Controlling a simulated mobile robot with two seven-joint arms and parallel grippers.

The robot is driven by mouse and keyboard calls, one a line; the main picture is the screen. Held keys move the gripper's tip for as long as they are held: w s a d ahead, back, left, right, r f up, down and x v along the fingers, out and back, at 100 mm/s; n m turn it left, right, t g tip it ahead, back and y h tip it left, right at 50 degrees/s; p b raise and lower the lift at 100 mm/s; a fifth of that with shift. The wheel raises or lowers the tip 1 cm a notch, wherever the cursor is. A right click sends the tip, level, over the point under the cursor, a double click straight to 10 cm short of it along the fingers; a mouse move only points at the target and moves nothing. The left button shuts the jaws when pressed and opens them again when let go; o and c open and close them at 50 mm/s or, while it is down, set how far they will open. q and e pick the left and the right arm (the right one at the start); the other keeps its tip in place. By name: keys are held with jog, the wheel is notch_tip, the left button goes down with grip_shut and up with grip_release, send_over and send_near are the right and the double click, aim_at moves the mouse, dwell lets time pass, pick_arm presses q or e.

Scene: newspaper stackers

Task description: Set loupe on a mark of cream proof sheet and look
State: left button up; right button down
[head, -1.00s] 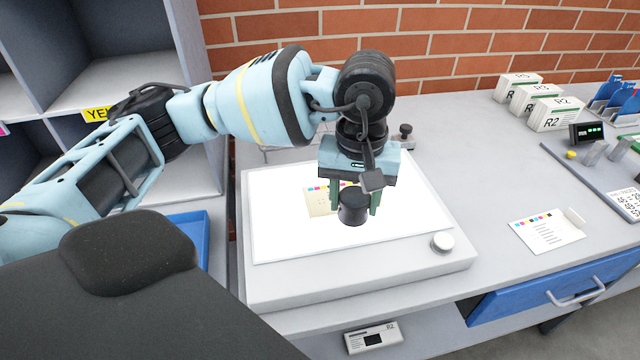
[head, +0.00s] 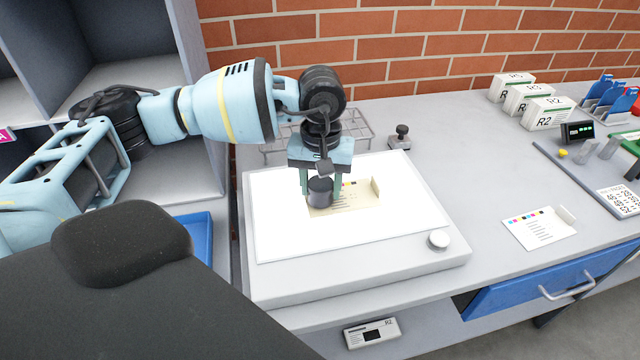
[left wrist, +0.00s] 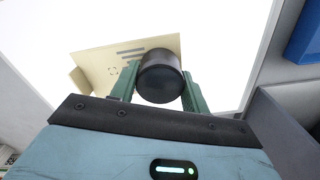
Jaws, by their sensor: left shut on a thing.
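A black cylindrical loupe (head: 320,191) is gripped between the green fingers of my left gripper (head: 321,186). The loupe also shows between the fingers in the left wrist view (left wrist: 160,76). The cream proof sheet (head: 350,201) lies on the bright white light table (head: 290,230), with color patches along its far edge and a raised tab at its right. The loupe is over the sheet's left part and covers some of it. I cannot tell whether the loupe touches the sheet. My right gripper is not in view.
A wire rack (head: 355,125) and a black-knobbed stamp (head: 402,136) stand behind the light table. A white proof sheet (head: 540,228) lies to the right on the grey counter. Several R-labelled boxes (head: 548,113) stand at the back right. A blue tray (head: 196,240) is at the left.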

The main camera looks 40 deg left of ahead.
aim_at(322, 183)
pick_arm(q)
jog(key=shift+f, duration=0.2)
jog(key=shift+f, duration=0.15)
jog(key=o, duration=1)
jog(key=shift+r, duration=0.3)
notch_tip(322, 183, up, 12)
jog(key=shift+d+f, duration=0.1)
jog(key=shift+f, duration=0.1)
